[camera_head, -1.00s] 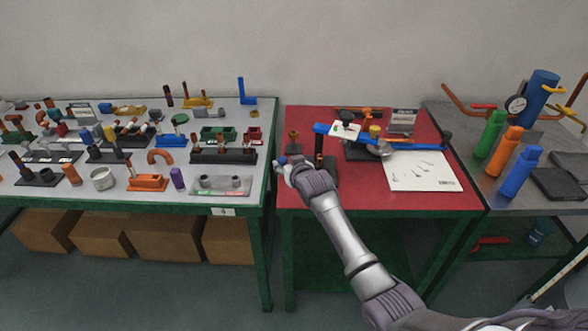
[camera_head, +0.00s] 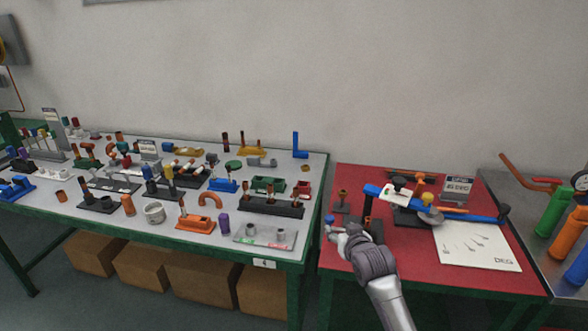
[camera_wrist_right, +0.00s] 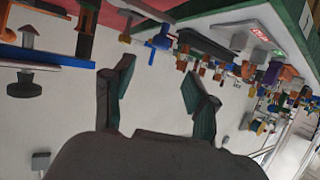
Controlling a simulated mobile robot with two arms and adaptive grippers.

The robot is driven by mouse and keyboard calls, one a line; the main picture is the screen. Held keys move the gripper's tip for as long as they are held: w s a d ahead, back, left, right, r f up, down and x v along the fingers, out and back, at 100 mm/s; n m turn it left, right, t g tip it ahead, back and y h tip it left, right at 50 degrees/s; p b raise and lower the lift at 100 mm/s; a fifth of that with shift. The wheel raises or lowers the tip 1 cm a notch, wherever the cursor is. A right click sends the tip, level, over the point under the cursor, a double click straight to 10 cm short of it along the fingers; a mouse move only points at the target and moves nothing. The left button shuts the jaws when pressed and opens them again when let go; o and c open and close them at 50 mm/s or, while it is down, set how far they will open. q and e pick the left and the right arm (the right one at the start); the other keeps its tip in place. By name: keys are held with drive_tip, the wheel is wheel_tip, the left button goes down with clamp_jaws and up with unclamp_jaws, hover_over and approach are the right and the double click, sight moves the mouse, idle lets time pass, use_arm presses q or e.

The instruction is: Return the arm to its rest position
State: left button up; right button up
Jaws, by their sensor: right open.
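My right arm comes in from the bottom of the head view, and its gripper (camera_head: 338,229) is over the left front part of the red table (camera_head: 345,266). In the right wrist view the two dark fingers of the right gripper (camera_wrist_right: 165,78) are apart, with nothing between them. In the head view the gripper is just left of a dark stand with an upright post (camera_head: 368,208); I cannot tell whether they touch. My left gripper is not in view.
A blue bar assembly (camera_head: 440,207) and a white sheet (camera_head: 478,247) are on the red table. The grey table (camera_head: 70,215) at left is crowded with small parts. Green and orange bottles (camera_head: 555,212) (camera_head: 570,235) stand at right.

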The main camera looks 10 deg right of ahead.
drive_tip(key=s+a+f+n+g, duration=0.1)
drive_tip(key=s+f+g, duration=0.1)
drive_tip(key=s+f, duration=0.45)
drive_tip(key=s+a+f+g, duration=0.1)
drive_tip(key=s+f+g, duration=0.15)
drive_tip(key=s, duration=0.75)
drive_tip(key=s+a+f+n+g, duration=0.15)
drive_tip(key=s+g, duration=0.35)
drive_tip(key=s, duration=2)
wheel_tip(320, 180, down, 28)
drive_tip(key=s+g, duration=0.2)
drive_tip(key=s+d+f, duration=0.2)
drive_tip(key=s+f, duration=1.2)
drive_tip(key=s, duration=0.2)
drive_tip(key=shift+g, duration=0.45)
